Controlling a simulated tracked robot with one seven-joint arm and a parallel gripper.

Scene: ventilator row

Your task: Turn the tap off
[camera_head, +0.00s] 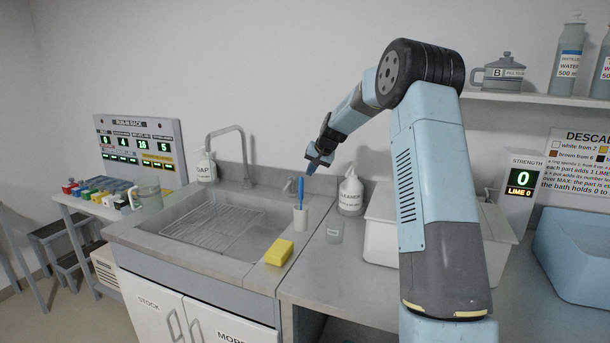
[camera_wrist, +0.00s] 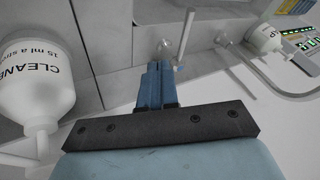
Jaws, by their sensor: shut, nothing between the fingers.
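The grey tap (camera_head: 246,160) has an arched spout over the left part of the sink (camera_head: 180,240). A small metal fitting (camera_head: 289,185), which looks like its lever, stands at the wall right of the spout. In the wrist view a thin upright metal lever (camera_wrist: 186,42) stands just beyond and right of my fingertips, apart from them. My gripper (camera_head: 311,170) is shut and empty, tilted down above the counter's back edge, and it also shows in the wrist view (camera_wrist: 157,66). I cannot make out running water at the spout.
A yellow sponge (camera_head: 279,252) lies on the sink's front edge. A soap bottle (camera_head: 206,168) stands left of the tap.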

